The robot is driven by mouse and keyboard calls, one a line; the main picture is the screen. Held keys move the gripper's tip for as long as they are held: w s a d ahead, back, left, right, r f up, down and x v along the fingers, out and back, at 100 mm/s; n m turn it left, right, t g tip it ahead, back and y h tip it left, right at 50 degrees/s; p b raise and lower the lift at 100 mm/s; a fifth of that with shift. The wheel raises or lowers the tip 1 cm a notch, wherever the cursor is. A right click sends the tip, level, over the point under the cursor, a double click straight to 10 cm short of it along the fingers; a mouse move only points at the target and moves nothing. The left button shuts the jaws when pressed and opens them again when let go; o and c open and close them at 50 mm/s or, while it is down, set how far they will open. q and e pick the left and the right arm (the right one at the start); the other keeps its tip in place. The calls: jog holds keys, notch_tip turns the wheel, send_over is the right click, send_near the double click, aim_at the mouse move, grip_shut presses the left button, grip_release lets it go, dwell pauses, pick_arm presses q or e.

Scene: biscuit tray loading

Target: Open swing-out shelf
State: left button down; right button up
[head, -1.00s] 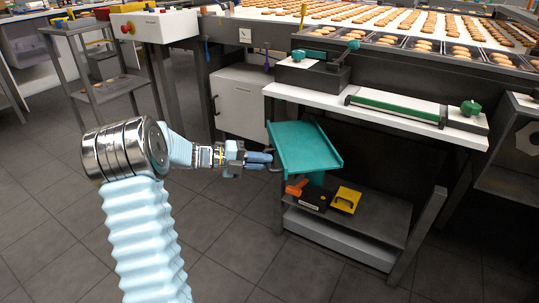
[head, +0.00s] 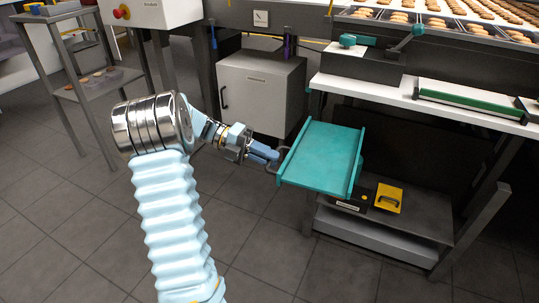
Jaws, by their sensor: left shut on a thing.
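The teal swing-out shelf (head: 320,157) is a flat tray with raised side rims, sticking out from under the white worktop in the head view. A thin grey handle (head: 284,151) is on its left edge. My left gripper (head: 272,155) reaches in from the left and is shut on this handle, with its blue fingers partly hiding it. The top of the teal shelf is bare. My right gripper is not in view.
A white worktop (head: 395,97) with a green-edged bar stands above and behind the shelf. A lower shelf (head: 425,215) holds a yellow item (head: 388,198) and a dark box. A white cabinet (head: 258,95) stands behind. Floor at the lower left is clear.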

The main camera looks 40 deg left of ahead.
pick_arm(q)
jog(key=shift+a, duration=0.15)
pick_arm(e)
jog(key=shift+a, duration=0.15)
pick_arm(q)
jog(key=c, duration=1.2)
grip_release()
jog(key=shift+w, duration=0.1)
jog(key=shift+o, duration=0.2)
jog(key=p+v, duration=0.4)
jog(key=v, duration=1)
jog(key=shift+p, duration=0.3)
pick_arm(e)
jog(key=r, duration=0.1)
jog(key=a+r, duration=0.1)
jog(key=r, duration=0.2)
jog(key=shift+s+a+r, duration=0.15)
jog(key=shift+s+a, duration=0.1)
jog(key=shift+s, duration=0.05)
pick_arm(q)
jog(key=shift+w, duration=0.1)
